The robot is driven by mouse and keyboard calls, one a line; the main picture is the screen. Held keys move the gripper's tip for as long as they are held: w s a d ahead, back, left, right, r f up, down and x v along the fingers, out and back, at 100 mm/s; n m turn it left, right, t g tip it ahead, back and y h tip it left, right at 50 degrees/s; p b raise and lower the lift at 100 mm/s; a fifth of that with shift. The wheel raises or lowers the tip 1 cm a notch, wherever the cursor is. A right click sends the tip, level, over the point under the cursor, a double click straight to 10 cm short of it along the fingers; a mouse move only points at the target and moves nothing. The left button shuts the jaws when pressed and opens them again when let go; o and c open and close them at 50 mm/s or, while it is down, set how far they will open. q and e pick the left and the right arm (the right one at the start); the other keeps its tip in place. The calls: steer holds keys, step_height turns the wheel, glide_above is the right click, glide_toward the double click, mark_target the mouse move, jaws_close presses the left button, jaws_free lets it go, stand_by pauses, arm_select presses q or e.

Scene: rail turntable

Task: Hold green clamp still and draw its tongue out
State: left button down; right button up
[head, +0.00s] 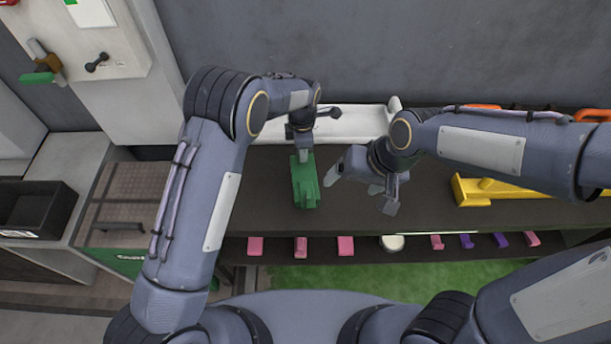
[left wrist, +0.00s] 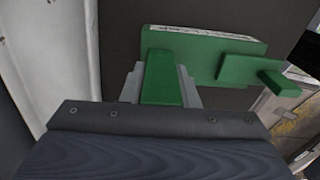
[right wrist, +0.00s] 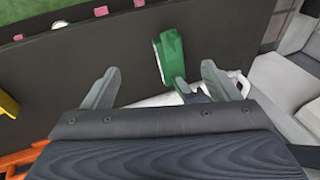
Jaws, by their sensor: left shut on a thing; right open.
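The green clamp (head: 305,184) lies on the dark tabletop near the middle of the head view. In the left wrist view its long body (left wrist: 205,42) runs across the top, with a block and a smaller tab (left wrist: 279,83) on the right. My left gripper (head: 302,153) is shut on a green upright part (left wrist: 160,80) at the clamp's far end. My right gripper (head: 361,194) is open and empty, to the right of the clamp and apart from it. In the right wrist view the clamp (right wrist: 171,58) shows beyond and between the open fingers (right wrist: 160,85).
A white tray (head: 350,124) lies behind the clamp along the wall. A yellow part (head: 490,191) is on the table at right. Pink and purple pieces (head: 345,245) and a round white one (head: 392,242) line a lower front ledge. A black bin (head: 38,208) stands at left.

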mark_target(308, 196)
steer(key=w+a+f+n+h, duration=0.2)
steer(key=w+a+f+h, duration=0.15)
steer(key=a+f, duration=0.5)
steer(key=shift+t, duration=0.4)
steer(key=shift+w+a+x, duration=0.1)
steer(key=shift+w+x, duration=0.05)
steer(key=shift+x, duration=1.5)
steer(key=shift+w+a+x, duration=0.1)
steer(key=shift+w+x, duration=0.05)
steer(key=shift+x, duration=1.45)
steer(key=shift+w+a+x, duration=0.1)
steer(key=shift+x, duration=1.55)
steer(key=shift+r, duration=0.1)
steer(key=c, duration=1.6)
steer(key=shift+s+d, duration=0.2)
steer(key=shift+s, duration=1.45)
steer(key=shift+s+d, duration=0.2)
steer(key=shift+s, duration=1.5)
arm_select(q)
steer(key=shift+w, duration=0.1)
arm_select(e)
steer(key=shift+s, duration=0.25)
steer(key=o, duration=1.8)
steer(key=shift+w, duration=0.1)
